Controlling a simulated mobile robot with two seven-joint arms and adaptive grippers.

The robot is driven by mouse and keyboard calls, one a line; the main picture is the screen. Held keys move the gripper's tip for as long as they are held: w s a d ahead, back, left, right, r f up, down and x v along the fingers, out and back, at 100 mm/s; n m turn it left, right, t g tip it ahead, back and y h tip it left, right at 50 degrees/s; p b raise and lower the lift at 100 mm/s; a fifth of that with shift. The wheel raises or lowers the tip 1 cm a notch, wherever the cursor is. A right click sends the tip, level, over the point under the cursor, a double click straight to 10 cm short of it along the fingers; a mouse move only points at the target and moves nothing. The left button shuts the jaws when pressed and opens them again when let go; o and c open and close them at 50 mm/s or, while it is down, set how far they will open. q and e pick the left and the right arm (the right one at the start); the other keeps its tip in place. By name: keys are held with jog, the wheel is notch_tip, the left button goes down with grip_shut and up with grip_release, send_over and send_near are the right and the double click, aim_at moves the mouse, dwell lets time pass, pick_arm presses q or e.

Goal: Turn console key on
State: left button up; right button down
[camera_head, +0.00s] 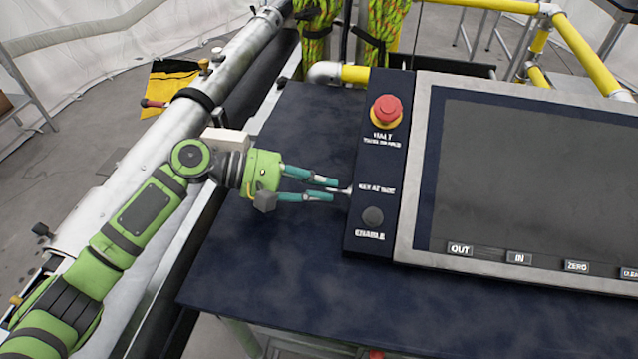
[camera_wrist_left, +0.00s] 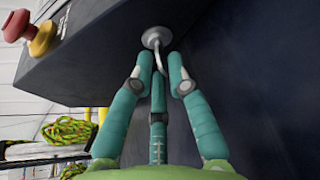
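The console (camera_head: 415,120) stands on a dark table, its narrow control strip on the left. The key is a small silver piece (camera_head: 343,190) on the strip's left side, level with a label that seems to read "KEY AT SIDE". In the left wrist view it shows as a round silver disc (camera_wrist_left: 156,37) with a thin bent stem. My left gripper (camera_head: 328,189) has teal fingers pointing right at the key. In the wrist view the fingertips (camera_wrist_left: 160,62) stand on both sides of the stem, with gaps visible; contact is not clear. My right gripper is in neither view.
A red halt button (camera_head: 387,110) on a yellow base sits above the key level, and a dark enable knob (camera_head: 373,216) below. A large screen (camera_head: 540,180) fills the right. The dark tabletop (camera_head: 290,260) is clear. Yellow rails (camera_head: 585,50) stand behind.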

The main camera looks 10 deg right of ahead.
pick_arm(q)
notch_tip(320, 180, up, 10)
dwell(0.8)
